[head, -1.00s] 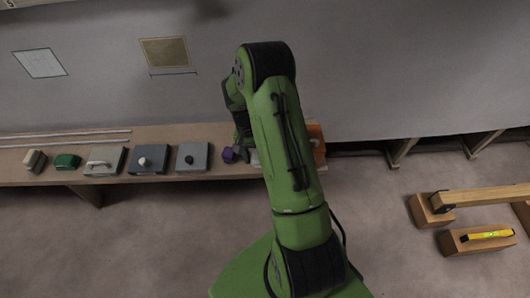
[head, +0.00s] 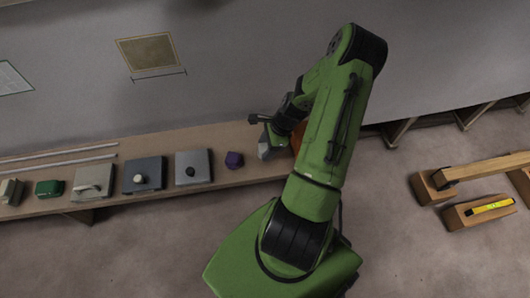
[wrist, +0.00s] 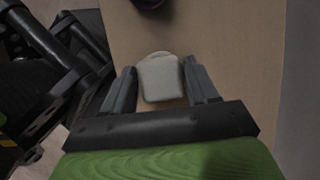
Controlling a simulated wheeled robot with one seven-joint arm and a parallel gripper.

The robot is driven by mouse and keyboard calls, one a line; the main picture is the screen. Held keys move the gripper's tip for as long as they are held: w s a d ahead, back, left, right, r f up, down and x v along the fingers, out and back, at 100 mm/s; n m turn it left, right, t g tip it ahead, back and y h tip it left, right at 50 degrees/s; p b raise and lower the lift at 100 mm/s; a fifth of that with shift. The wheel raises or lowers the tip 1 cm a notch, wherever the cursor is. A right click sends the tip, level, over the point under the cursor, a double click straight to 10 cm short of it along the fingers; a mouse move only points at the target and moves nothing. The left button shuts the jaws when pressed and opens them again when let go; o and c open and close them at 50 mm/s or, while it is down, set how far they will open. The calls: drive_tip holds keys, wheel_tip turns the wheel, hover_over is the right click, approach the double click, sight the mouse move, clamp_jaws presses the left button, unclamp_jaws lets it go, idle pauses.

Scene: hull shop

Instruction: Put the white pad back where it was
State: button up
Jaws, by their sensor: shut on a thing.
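The white pad (wrist: 160,80) is a small pale block with rounded corners, between the two fingers of my gripper (wrist: 163,76) in the wrist view. My gripper is shut on it. In the head view the pad (head: 265,149) shows as a pale patch under my gripper (head: 268,143), at the right part of the long wooden bench (head: 222,141). The bench top lies below the pad in the wrist view. I cannot tell whether the pad touches it.
A purple block (head: 234,159) stands left of my gripper. Further left are a grey box with a black knob (head: 193,168), a dark box with a white knob (head: 143,175), a beige handled box (head: 93,180) and a green block (head: 48,188). An orange thing (head: 298,136) is partly behind my arm.

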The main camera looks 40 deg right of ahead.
wheel_tip(320, 180, down, 3)
drive_tip(key=shift+f+b, duration=0.1)
drive_tip(key=shift+b, duration=0.35)
drive_tip(key=shift+c, duration=0.5)
drive_tip(key=o, duration=1.1)
drive_tip(key=shift+r, duration=0.2)
drive_tip(key=p+v, duration=0.4)
drive_tip(key=v, duration=0.8)
drive_tip(key=w+a+r+n+g+h, duration=0.1)
drive_tip(key=a+r+n+h, duration=0.1)
drive_tip(key=a+r+n, duration=0.45)
drive_tip(key=w+a+r+n+h, duration=0.1)
drive_tip(key=w+a+r+n, duration=0.2)
drive_tip(key=r, duration=0.6)
drive_tip(key=s+a+r+n+t, duration=0.1)
drive_tip(key=s+a+r+n, duration=0.3)
drive_tip(key=n, duration=0.1)
drive_tip(key=s+a+r+n+t, duration=0.1)
drive_tip(key=s+a+r+n, duration=0.3)
drive_tip(key=a+n, duration=0.1)
drive_tip(key=s+a+r+n+t, duration=0.2)
drive_tip(key=s+a+r+n, duration=0.2)
drive_tip(key=a+n, duration=0.1)
drive_tip(key=shift+s+a+r+n+h, duration=0.2)
drive_tip(key=shift+r+n+h, duration=0.1)
drive_tip(key=shift+r, duration=0.1)
